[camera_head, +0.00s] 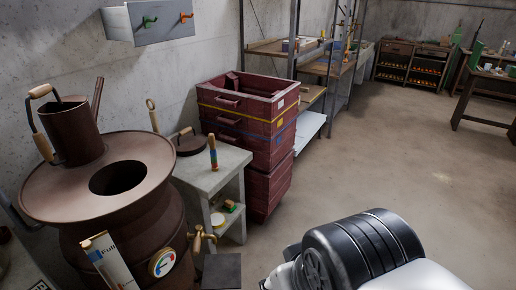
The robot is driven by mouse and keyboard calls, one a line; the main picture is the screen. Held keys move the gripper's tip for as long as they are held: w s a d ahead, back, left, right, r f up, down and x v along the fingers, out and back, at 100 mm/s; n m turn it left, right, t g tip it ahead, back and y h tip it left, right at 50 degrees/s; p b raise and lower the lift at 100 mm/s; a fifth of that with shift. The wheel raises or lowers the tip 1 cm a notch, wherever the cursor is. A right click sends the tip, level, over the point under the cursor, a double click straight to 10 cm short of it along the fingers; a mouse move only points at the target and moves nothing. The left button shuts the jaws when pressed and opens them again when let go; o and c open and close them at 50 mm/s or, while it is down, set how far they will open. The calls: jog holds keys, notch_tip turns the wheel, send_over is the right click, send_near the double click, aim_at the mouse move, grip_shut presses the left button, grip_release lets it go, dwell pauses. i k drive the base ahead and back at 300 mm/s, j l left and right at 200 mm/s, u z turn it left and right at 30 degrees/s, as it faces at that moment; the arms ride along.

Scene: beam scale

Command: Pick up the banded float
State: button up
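The banded float (213,153) appears to be the slim upright piece with a wooden-coloured top and coloured bands lower down. A dark round lid (188,147) with a wooden handle is on the same table, to the left of the float. My gripper is not in view. A black and white part of my own body fills the lower right and is apart from the float.
A rusty barrel (150,230) with a wide holed top (65,190) and a watering can (72,130) stands left of the table. Stacked dark red crates (225,120) stand close behind it. A grey wall box (150,30) hangs above. Open floor (385,150) lies to the right.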

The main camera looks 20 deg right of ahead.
aim_at(211, 138)
jog(key=i+l, duration=0.3)
jog(key=i+l+u, duration=0.1)
jog(key=i+l, duration=0.25)
jog(key=l, duration=0.2)
jog(key=i+l, duration=0.3)
jog(key=l, duration=0.15)
jog(key=i+l+u, duration=0.1)
jog(key=i, duration=0.6)
jog(key=i+l+u, duration=0.1)
jog(key=i, duration=0.6)
